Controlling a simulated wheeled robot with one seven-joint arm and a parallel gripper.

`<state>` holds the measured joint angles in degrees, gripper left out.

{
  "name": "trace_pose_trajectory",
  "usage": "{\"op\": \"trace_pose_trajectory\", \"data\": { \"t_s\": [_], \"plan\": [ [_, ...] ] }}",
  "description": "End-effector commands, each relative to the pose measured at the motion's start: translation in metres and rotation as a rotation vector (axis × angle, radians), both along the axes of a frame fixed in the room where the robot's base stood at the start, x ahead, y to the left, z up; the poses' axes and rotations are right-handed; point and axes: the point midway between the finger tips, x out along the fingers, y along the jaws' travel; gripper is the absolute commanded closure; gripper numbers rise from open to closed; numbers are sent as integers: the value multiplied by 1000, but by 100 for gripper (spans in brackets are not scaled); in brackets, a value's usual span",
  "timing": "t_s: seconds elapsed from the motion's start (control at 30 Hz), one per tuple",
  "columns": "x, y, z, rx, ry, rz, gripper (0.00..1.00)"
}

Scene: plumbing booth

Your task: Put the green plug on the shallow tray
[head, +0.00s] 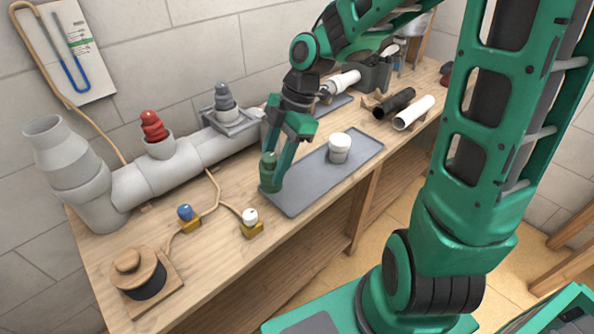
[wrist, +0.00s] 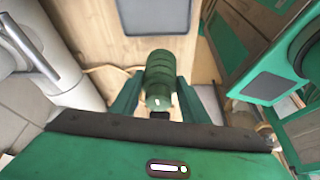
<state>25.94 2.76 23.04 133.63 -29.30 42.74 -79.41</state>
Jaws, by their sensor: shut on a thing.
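My gripper (head: 271,175) is shut on the green plug (head: 268,158). In the wrist view the ribbed green plug (wrist: 160,72) sits between the two fingers of my gripper (wrist: 158,95). The shallow tray (head: 300,196) is a flat grey slab with a low rim on the wooden bench. In the head view the plug and fingertips overlap the tray's left end. In the wrist view the tray (wrist: 155,14) lies beyond the plug, with bare wood below its edge. I cannot tell the plug's exact height above the bench.
A white cup-like fitting (head: 340,147) stands on the tray's right part. A grey pipe (head: 180,172) with a red plug (head: 153,126) and a grey plug (head: 224,97) runs along the wall. Blue (head: 185,212) and white (head: 250,216) knobs are at the front left. The tray's middle is clear.

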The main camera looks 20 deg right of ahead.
Motion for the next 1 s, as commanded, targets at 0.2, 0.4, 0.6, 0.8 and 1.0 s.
{"op": "trace_pose_trajectory", "data": {
  "t_s": [0.2,0.4,0.6,0.8,1.0],
  "plan": [
    [20,-37,-26,2,4,-3,96],
    [34,-62,-42,2,0,0,96],
    [38,-69,-49,1,0,2,96],
    [37,-68,-71,2,4,2,96],
    [37,-68,-87,0,0,2,96]
  ]
}}
